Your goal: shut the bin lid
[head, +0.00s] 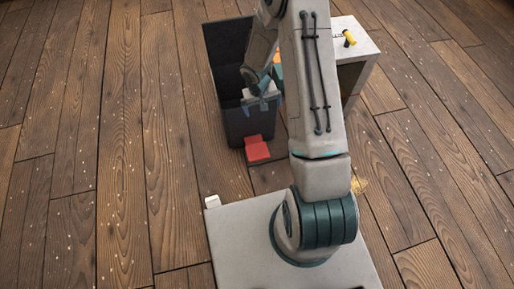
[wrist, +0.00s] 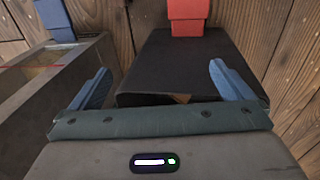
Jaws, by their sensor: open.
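The dark bin (head: 250,128) stands on the floor beyond my base, with a red pedal (head: 257,149) low at its front. Its dark lid (head: 222,50) appears raised, standing upright at the back. My gripper (head: 262,104) is open at the front of the bin, near its rim; the arm hides the bin's right part. In the wrist view, a dark bin surface (wrist: 185,62) lies between and beyond the open fingers of my gripper (wrist: 160,70), with the red pedal (wrist: 188,12) past it. Nothing is held. Whether a finger touches the bin cannot be told.
A pale cabinet (head: 362,47) with a yellow item (head: 348,38) on top stands right of the bin, partly behind my arm. A grey boxy thing (wrist: 55,75) and a blue item (wrist: 53,15) show left in the wrist view. The wooden floor (head: 100,130) at left is clear.

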